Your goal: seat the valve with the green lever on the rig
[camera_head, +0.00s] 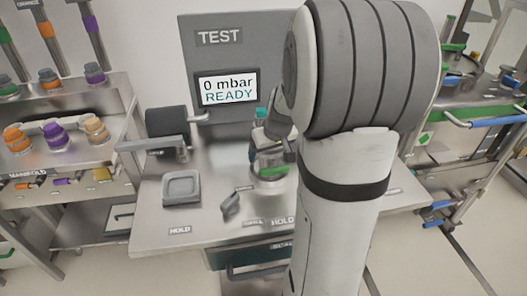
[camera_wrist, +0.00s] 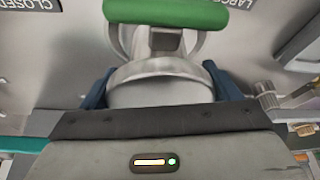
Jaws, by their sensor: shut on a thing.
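In the wrist view, the valve's metal body (camera_wrist: 160,72) sits between the two blue fingers of my gripper (camera_wrist: 162,92), which is shut on it. Its green lever (camera_wrist: 168,12) lies across the top of that view. My arm hides much of the valve there. I cannot tell whether the valve touches the fixture. The rig's grey panel (camera_head: 262,50) reads TEST, and its screen (camera_head: 228,90) reads 0 mbar READY.
On the bench, a square grey pad (camera_head: 181,188) and a small dark knob (camera_head: 231,205) lie left of my gripper. A manifold rack (camera_head: 60,150) is at left, a cart (camera_head: 480,100) at right.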

